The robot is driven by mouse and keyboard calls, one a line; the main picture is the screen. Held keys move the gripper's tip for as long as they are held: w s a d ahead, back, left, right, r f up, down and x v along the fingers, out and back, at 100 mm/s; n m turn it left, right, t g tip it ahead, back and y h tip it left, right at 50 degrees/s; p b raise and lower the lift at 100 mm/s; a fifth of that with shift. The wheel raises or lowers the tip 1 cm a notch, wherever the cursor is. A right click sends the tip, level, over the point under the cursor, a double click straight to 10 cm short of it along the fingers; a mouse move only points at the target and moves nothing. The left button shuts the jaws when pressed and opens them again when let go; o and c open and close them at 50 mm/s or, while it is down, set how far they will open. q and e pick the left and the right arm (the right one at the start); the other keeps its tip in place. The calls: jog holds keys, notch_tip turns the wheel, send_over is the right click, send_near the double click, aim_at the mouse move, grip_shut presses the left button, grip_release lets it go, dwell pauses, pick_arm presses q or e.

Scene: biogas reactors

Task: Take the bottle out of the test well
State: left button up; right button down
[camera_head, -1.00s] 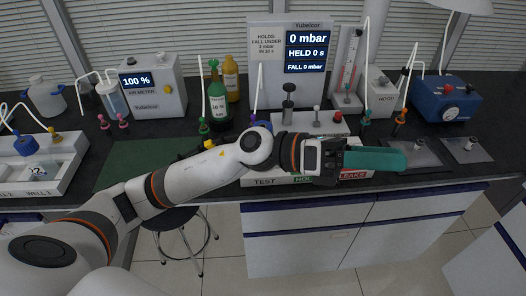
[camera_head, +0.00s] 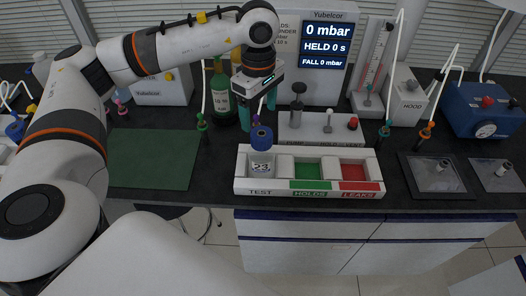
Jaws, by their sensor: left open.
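The bottle (camera_head: 261,155), clear with a blue cap and a label reading 23, stands upright in the test well (camera_head: 260,192) at the left end of the white tray. My left gripper (camera_head: 257,110) points down above the bottle. Its two teal fingers are apart, with nothing seen between them, and their tips are a little above the cap. The green holds well (camera_head: 307,171) and the red leaks well (camera_head: 353,172) look empty. My right gripper is not in view.
A white block (camera_head: 318,130) with a grey plunger and a red knob stands behind the tray. A green bottle (camera_head: 222,95) is left of my gripper. A green mat (camera_head: 152,160) lies bare at left.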

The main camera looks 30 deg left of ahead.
aim_at(262, 133)
pick_arm(q)
notch_tip(262, 133, down, 2)
jog(key=shift+w+f, duration=0.15)
notch_tip(262, 133, down, 2)
jog(key=shift+d+f+p, duration=0.15)
jog(key=shift+f+p, duration=0.05)
jog(key=shift+p, duration=0.75)
notch_tip(262, 133, down, 2)
jog(key=shift+f+p, duration=0.2)
jog(key=shift+p, duration=0.1)
jog(key=shift+f, duration=0.45)
jog(key=shift+c, duration=0.2)
jog(key=c, duration=1.4)
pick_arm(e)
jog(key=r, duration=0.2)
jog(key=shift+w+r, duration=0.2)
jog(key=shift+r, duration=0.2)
pick_arm(q)
jog(key=shift+r, duration=0.2)
jog(key=shift+c, duration=0.2)
